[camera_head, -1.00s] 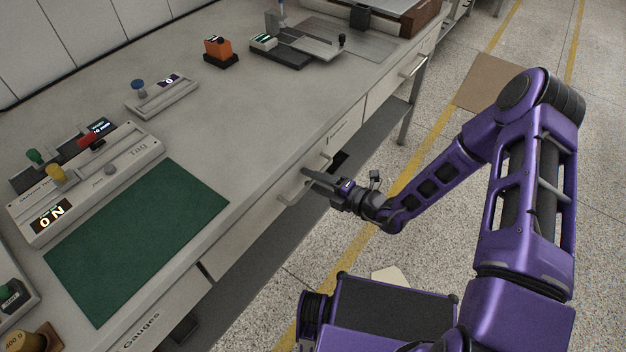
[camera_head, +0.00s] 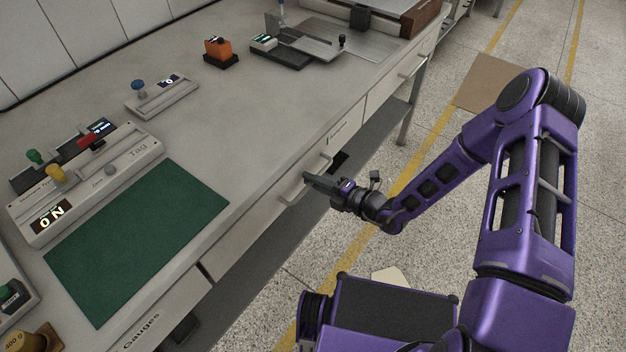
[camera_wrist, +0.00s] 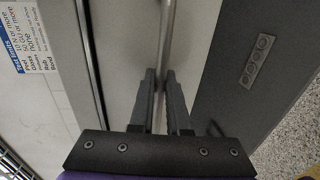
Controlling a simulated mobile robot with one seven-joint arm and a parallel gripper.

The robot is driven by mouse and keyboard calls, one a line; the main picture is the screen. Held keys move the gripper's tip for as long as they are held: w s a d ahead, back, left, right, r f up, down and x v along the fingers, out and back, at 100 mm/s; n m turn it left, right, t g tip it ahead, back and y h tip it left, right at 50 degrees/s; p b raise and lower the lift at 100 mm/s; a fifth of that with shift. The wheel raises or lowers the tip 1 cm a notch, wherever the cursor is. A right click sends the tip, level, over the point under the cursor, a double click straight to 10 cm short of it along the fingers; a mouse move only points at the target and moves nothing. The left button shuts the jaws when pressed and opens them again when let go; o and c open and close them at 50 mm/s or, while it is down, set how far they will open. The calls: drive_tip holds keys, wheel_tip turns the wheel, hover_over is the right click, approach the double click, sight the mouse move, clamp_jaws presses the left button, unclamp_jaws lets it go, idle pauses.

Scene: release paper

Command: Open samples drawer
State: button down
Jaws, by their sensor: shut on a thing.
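My gripper (camera_head: 308,178) is at the front of the bench, at the bar handle (camera_head: 322,163) of a middle drawer (camera_head: 262,215). In the wrist view my gripper (camera_wrist: 160,95) has its two dark fingers on either side of the metal bar handle (camera_wrist: 168,35), shut on it. The pale drawer front (camera_wrist: 128,55) lies behind the bar. A label (camera_head: 338,131) is on the bench front near the handle; its text is too small to read. The drawer looks closed or nearly so.
A drawer marked "Gauges" (camera_head: 141,333) is at the lower left. A green mat (camera_head: 135,240), a grey device (camera_head: 95,175) and an orange block (camera_head: 218,49) stand on the bench (camera_head: 230,130). The floor (camera_head: 415,240) beside the bench is mostly clear.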

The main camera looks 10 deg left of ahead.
drive_tip(key=shift+d, duration=0.15)
idle(0.8)
drive_tip(key=f+p+v, duration=0.1)
drive_tip(key=f+v, duration=0.2)
drive_tip(key=v, duration=1.1)
drive_tip(key=d+f+p+v, duration=0.1)
drive_tip(key=f+p+v, duration=0.1)
drive_tip(key=v, duration=1.2)
drive_tip(key=shift+s+f, duration=0.3)
drive_tip(key=shift+f, duration=0.1)
drive_tip(key=shift+d, duration=0.1)
drive_tip(key=c, duration=0.9)
unclamp_jaws()
drive_tip(key=shift+d, duration=0.1)
drive_tip(key=v, duration=1.7)
drive_tip(key=shift+d, duration=0.15)
